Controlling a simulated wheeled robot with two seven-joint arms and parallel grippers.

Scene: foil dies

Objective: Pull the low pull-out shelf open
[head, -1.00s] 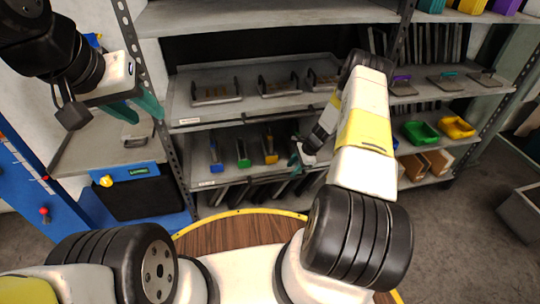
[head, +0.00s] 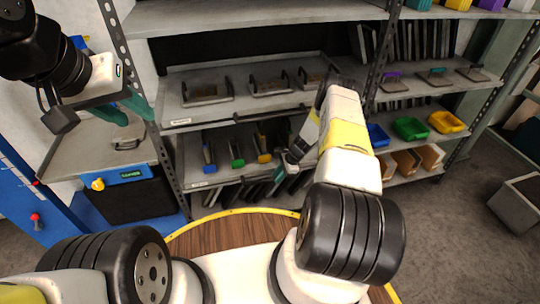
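The low pull-out shelf (head: 228,174) is a grey tray below a wider grey shelf, with a small white label on its front edge. Several tools with blue, green and yellow parts stand on it. My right gripper (head: 284,168) is at the right part of this shelf, near its front edge. My forearm and the small picture size hide whether its fingers are shut or touch the edge. My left gripper (head: 134,112) has teal fingers spread apart and empty, in front of the left rack post, away from the low shelf.
The shelf above (head: 235,107) holds several handled plates. Blue, green (head: 410,127) and yellow bins stand on the right rack. A blue-framed station (head: 115,180) is at the left. A round wooden top (head: 225,232) with a yellow rim lies in front of me.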

